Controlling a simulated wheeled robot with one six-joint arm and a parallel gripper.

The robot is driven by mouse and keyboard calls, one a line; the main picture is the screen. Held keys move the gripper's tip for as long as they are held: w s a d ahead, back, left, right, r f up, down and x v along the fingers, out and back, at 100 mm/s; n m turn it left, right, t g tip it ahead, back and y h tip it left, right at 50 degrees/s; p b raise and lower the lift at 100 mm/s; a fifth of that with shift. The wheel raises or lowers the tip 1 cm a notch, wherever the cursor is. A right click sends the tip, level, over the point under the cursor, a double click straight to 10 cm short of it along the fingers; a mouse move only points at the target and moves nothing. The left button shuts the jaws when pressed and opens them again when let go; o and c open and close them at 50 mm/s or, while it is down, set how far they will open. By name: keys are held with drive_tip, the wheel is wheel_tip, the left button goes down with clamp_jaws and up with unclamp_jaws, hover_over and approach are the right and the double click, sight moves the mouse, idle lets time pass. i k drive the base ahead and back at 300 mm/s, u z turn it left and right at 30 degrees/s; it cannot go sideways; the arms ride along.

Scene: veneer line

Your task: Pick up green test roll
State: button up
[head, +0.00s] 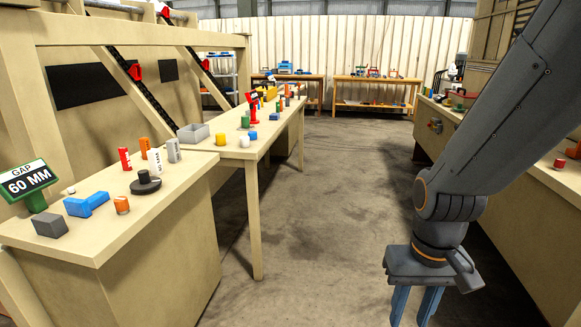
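A small green cylinder (245,121) stands on the long table at the left, behind a yellow cylinder and a blue piece. It looks like the green test roll, though it is small in the picture. My gripper (414,308) hangs at the lower right over the aisle floor, pointing down. Its two blue fingers are apart with nothing visible between them. It is well away from the green cylinder, and the fingertips are near the bottom edge of the view.
The near bench (185,187) carries rolls, a blue block (86,204), a grey block (50,225) and a "GAP 60 MM" sign (27,182). A grey tray (193,133) sits where the tables meet. A bench lines the right side. The concrete aisle (320,200) is clear.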

sight(245, 119)
drive_tip(key=u, duration=0.35)
drive_tip(key=i, duration=1.5)
drive_tip(key=u, duration=0.4)
